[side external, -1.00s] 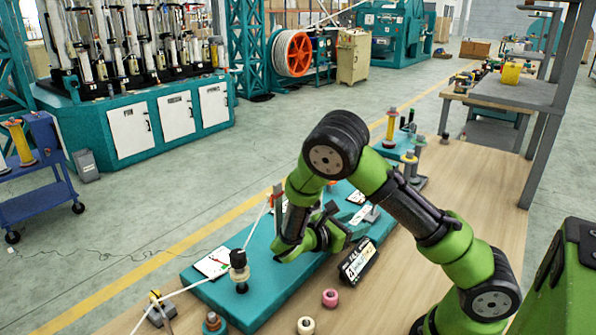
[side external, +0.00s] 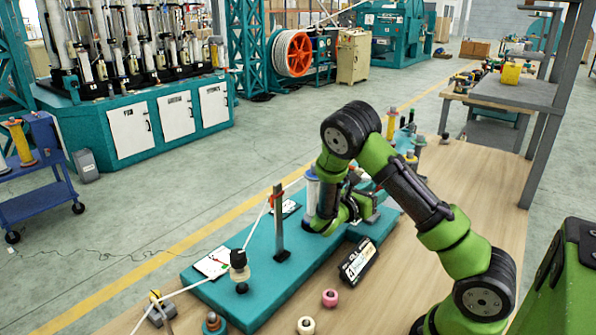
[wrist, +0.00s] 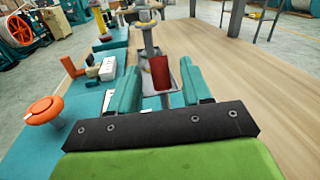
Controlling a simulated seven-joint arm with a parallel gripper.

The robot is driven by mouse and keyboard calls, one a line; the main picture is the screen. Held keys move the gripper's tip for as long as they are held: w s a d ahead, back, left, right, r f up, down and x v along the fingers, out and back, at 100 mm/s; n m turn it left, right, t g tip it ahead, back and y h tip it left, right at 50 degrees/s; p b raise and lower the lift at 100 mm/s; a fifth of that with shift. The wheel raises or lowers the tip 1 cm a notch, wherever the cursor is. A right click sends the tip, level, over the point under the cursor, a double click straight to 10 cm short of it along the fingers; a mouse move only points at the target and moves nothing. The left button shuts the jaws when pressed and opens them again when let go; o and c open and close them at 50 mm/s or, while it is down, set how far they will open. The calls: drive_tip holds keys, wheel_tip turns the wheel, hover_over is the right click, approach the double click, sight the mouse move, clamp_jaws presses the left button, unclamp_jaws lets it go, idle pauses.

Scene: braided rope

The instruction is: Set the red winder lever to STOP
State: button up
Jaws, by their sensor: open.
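The red lever (wrist: 160,72) shows in the wrist view as a short red grip in front of a grey plate and post. My gripper (wrist: 159,77) has its two teal fingers spread, one on each side of the red grip in the picture. Gaps show on both sides of the grip; I cannot tell if it lies at fingertip depth. In the side view my gripper (side external: 368,204) is low over the far right part of the teal base (side external: 262,292). The lever is not clearly seen there, and no STOP mark is readable.
An orange round knob (wrist: 43,112) and an orange handle (wrist: 70,66) stand left of my fingers. An upright post (side external: 279,225), a guide with rope (side external: 239,266) and a black labelled box (side external: 357,261) are nearby.

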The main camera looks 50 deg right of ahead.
sight(378, 189)
drive_tip(key=shift+s+d, duration=0.2)
drive_tip(key=shift+d, duration=0.95)
drive_tip(key=shift+s+d, duration=0.2)
drive_tip(key=shift+d, duration=0.95)
clamp_jaws()
drive_tip(key=shift+a, duration=0.1)
